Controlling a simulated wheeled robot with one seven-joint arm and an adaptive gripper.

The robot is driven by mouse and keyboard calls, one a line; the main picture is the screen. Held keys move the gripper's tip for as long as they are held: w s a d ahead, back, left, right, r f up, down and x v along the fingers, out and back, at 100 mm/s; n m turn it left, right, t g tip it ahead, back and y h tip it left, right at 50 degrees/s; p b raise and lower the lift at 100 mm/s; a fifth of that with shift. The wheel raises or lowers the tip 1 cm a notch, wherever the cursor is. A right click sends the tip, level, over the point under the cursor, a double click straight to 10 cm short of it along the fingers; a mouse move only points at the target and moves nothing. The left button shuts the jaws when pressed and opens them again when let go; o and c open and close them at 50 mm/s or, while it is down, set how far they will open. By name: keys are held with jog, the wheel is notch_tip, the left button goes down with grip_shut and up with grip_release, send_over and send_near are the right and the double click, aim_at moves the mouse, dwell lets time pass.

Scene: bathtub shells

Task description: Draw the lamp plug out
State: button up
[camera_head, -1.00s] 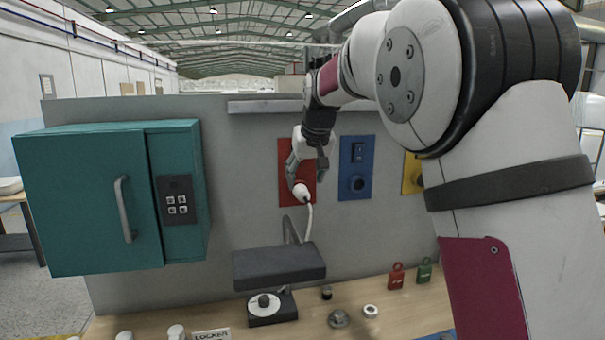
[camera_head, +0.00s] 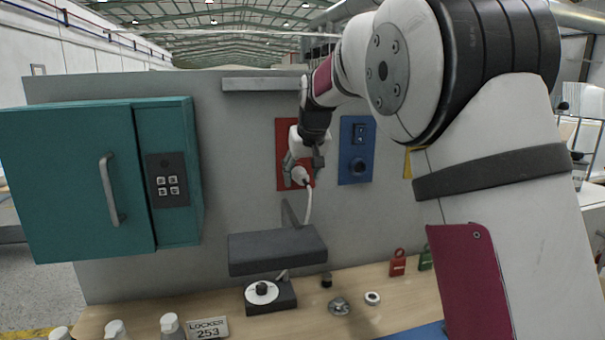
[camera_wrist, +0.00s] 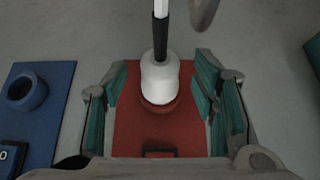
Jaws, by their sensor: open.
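The white lamp plug (camera_wrist: 160,80) sits at the red socket plate (camera_wrist: 130,130), with its cord leading away from its end. In the head view the plug (camera_head: 300,175) shows at the lower part of the red plate (camera_head: 283,135), its white cord (camera_head: 308,208) hanging down to the lamp (camera_head: 277,250). My gripper (camera_wrist: 160,95) is open, with one finger on each side of the plug and a gap on both sides. In the head view my gripper (camera_head: 302,165) hides much of the red plate.
A blue plate (camera_head: 357,150) with a switch and socket is to the right, a yellow plate (camera_head: 410,162) beyond it. A teal locker (camera_head: 75,180) stands at the left. The bench (camera_head: 250,325) holds a dial block (camera_head: 270,295), small round parts and padlocks (camera_head: 398,262).

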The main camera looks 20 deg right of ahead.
aim_at(307, 182)
jog(key=shift+c, duration=0.5)
jog(key=c, duration=1.1)
grip_shut()
jog(key=shift+s+p, duration=0.5)
jog(key=shift+s, duration=0.4)
jog(key=shift+s+p, duration=0.35)
jog(key=shift+s, duration=0.2)
jog(key=shift+s, duration=0.35)
jog(key=shift+s+p, duration=0.45)
jog(key=shift+s+p, duration=1.4)
jog(key=shift+s, duration=1.1)
